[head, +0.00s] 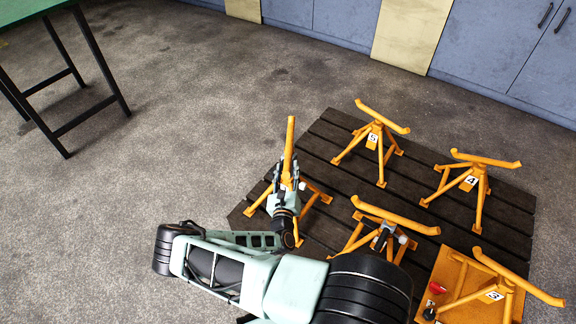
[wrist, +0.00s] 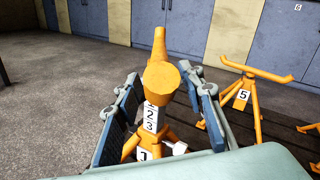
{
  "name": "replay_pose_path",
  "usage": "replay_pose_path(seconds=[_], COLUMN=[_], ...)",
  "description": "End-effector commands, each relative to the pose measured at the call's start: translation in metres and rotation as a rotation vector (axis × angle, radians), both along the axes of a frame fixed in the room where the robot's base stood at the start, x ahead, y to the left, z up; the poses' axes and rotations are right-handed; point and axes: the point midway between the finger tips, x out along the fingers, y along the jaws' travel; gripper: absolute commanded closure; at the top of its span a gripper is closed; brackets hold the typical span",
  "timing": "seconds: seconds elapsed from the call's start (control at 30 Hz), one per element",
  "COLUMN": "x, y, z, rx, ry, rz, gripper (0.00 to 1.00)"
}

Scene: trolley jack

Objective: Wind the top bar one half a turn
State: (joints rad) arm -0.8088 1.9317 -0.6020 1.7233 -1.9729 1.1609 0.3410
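An orange stand (head: 316,194) at the left of the dark slatted platform has an orange top bar (head: 289,145), which points away from me. In the wrist view the near end of this bar (wrist: 163,75) faces the camera. Below it is a post with a white number strip (wrist: 150,117) reading 2 and 3, and a plate marked 1 (wrist: 143,154). My gripper (head: 287,172) is open, with one finger on each side of the bar in the wrist view (wrist: 169,88). Gaps show between bar and fingers; I cannot tell any contact. The stand's lower part is partly hidden.
Other orange stands are close by: one marked 5 (head: 378,143), one marked 4 (head: 473,181), one marked 3 (head: 490,292), and one unlabelled in view (head: 385,223) just right of my gripper. A green table (head: 28,9) stands far left. Open floor (head: 190,130) lies left.

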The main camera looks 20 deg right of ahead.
Motion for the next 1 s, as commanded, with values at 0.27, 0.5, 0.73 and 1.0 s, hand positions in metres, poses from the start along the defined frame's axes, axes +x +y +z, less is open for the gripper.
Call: replay_pose_path(seconds=[0.27, 0.5, 0.73, 1.0], x=[-0.055, -0.082, -0.086, -0.086], y=[0.027, 0.039, 0.041, 0.041], z=[-0.001, -0.001, -0.001, -0.001], rx=[0.000, 0.001, 0.001, 0.001], ry=[0.002, 0.002, 0.002, 0.002], rz=[0.002, 0.000, -0.001, -0.001], gripper=[0.64, 0.64, 0.64, 0.64])
